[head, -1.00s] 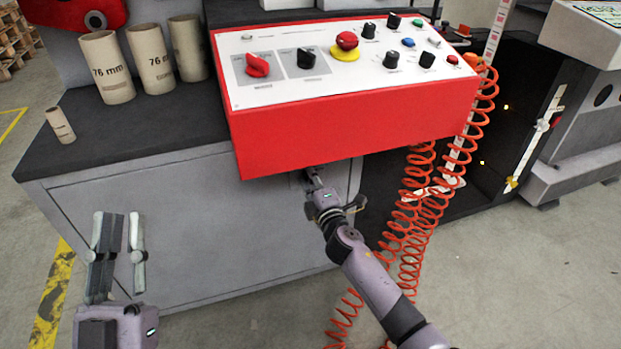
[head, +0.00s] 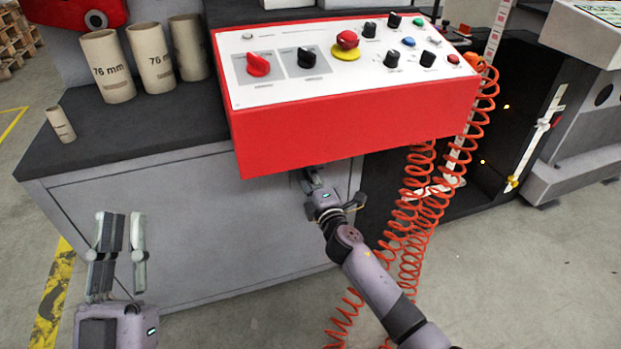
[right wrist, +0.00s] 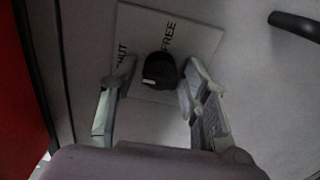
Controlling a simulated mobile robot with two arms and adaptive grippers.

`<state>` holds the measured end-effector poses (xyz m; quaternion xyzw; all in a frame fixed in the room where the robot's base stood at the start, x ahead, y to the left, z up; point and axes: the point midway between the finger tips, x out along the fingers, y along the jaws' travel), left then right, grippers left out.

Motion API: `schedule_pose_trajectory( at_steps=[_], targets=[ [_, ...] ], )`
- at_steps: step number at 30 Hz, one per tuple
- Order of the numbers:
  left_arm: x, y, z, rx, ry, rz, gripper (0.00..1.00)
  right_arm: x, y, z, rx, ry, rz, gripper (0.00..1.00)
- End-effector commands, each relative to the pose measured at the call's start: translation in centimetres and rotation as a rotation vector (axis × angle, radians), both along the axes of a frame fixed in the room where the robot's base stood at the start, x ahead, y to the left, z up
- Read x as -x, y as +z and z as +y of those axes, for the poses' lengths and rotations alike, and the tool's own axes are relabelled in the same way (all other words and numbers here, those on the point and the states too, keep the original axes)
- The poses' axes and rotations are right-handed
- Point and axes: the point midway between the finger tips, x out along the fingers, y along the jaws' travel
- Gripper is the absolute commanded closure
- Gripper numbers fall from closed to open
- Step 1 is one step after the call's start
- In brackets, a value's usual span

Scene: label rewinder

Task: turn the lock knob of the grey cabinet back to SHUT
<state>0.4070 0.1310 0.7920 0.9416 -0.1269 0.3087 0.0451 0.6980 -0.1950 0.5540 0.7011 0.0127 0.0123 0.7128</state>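The grey cabinet (head: 200,225) stands under the red control box in the head view. Its black lock knob (right wrist: 161,68) shows in the right wrist view, with a small white mark on its lower edge. It sits on a pale label plate (right wrist: 196,42) reading FREE to the right and a partly hidden SHUT to the left. My right gripper (right wrist: 160,74) is open, its fingers on either side of the knob; I cannot tell whether they touch it. In the head view its fingertips are hidden beneath the control box. My left gripper (head: 123,216) is open and empty before the cabinet's left part.
The red control box (head: 350,125) overhangs my right gripper closely. Orange coiled hoses (head: 420,215) hang just right of my right arm. A dark handle (right wrist: 296,25) shows in the right wrist view. Cardboard cores (head: 108,66) stand on the cabinet top.

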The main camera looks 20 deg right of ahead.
Motion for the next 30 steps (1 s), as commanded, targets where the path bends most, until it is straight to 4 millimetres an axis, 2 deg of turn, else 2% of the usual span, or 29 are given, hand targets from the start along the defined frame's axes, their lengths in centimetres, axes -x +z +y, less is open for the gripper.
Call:
schedule_pose_trajectory(
  at_steps=[9, 13, 17, 24, 30],
  targets=[
    [0.0, 0.3, -0.1, -0.001, -0.003, -0.009, 0.80, 0.0, 0.0, 0.0, -0.001, -0.001, -0.001, 0.52],
    [0.0, 0.2, -0.1, 0.000, -0.002, -0.006, 0.80, 0.8, 0.0, -0.1, -0.001, -0.001, 0.000, 0.52],
    [0.0, 0.2, 0.0, 0.000, -0.002, -0.005, 0.80, 2.9, -0.1, -0.2, 0.001, 0.000, 0.001, 0.52],
    [0.0, 0.1, 0.0, 0.000, -0.001, -0.003, 0.80, 8.1, -0.2, -0.3, -0.001, 0.000, 0.003, 0.52],
    [0.0, 0.1, 0.0, 0.000, -0.001, -0.002, 0.80, 11.1, -0.1, -0.4, -0.002, 0.000, 0.002, 0.52]
  ],
)
